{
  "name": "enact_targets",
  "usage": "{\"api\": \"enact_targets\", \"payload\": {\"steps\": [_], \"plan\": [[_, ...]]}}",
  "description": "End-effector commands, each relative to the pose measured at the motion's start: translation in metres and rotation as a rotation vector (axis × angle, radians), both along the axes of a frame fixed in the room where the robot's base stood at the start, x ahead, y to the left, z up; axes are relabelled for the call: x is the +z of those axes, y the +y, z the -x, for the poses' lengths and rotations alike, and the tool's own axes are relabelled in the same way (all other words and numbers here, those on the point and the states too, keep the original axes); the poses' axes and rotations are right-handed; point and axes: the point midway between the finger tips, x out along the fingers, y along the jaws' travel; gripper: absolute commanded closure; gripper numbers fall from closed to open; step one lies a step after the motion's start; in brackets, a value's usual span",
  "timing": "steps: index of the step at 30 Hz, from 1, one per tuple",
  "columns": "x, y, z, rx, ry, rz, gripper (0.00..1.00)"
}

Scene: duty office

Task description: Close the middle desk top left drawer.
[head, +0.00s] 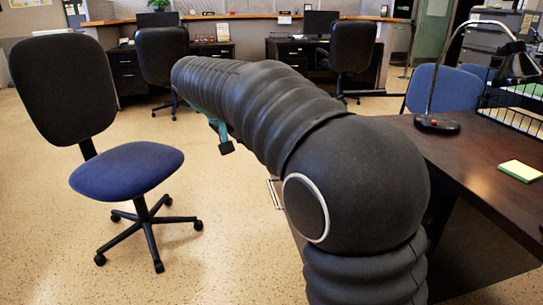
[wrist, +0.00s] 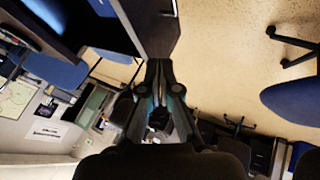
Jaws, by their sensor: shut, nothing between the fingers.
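The near desk (head: 475,165) stands at the right of the head view, with a dark top and a grey side. A silver handle (head: 274,193) shows just left of my arm, on a front that my arm mostly hides. In the wrist view a grey-brown panel (wrist: 150,25) lies just beyond my gripper (wrist: 157,66). The gripper is shut and empty, its tips close to the panel's end; I cannot tell whether they touch. In the head view only a small part of the gripper (head: 224,140) shows below my arm. How far the drawer stands out is hidden.
A blue-seated chair (head: 127,170) stands on the open floor at left. Another blue chair (head: 443,89) is behind the near desk. A lamp (head: 437,124), a wire rack (head: 520,110) and yellow notes (head: 520,171) are on the desk. More desks and black chairs stand behind.

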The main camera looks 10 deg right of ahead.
Motion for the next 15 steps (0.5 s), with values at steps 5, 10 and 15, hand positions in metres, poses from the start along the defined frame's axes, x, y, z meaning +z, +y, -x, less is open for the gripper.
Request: {"api": "enact_targets", "payload": {"steps": [5, 10, 15], "plan": [[-0.010, 0.010, -0.002, 0.010, -0.006, -0.008, 1.00], [-0.032, -0.002, -0.011, 0.012, -0.004, -0.008, 1.00], [-0.058, -0.018, -0.024, 0.010, -0.003, -0.007, 1.00]]}}
